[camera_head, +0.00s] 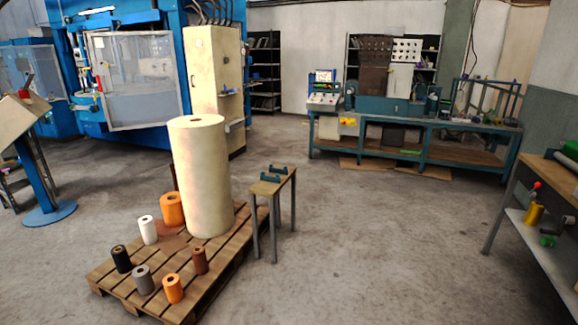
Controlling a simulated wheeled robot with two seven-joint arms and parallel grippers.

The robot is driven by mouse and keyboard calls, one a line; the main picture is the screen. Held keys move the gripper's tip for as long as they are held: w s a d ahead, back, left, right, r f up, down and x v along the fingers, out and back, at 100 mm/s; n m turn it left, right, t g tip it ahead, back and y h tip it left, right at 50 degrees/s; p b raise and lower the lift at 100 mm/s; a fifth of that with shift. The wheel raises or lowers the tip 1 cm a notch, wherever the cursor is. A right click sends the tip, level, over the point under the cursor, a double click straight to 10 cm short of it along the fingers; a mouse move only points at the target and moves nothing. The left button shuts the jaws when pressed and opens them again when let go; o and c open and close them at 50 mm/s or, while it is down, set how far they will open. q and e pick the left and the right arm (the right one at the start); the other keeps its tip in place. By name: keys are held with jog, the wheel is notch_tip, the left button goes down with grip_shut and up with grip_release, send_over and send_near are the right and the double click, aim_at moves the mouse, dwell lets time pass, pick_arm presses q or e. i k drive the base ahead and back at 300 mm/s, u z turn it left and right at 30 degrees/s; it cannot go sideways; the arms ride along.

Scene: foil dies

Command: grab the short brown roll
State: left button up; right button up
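A short brown roll (200,261) stands upright on the wooden pallet (240,258), near its right edge and in front of the big cream roll (205,180). A sliver of another brown thing (175,176) shows behind the big roll's left side; most of it is hidden. Neither of my grippers is in view.
Orange rolls (172,290), a grey roll (143,279), a black roll (121,259) and a white roll (147,230) also stand on the pallet. A small stool-like stand (270,187) is right beside it. Floor to the right is clear, up to a workbench (545,180).

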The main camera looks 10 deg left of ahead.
aim_at(197, 252)
jog(key=i, duration=0.4)
jog(key=u, duration=1.9)
jog(key=i, duration=2.95)
jog(key=z, duration=1.15)
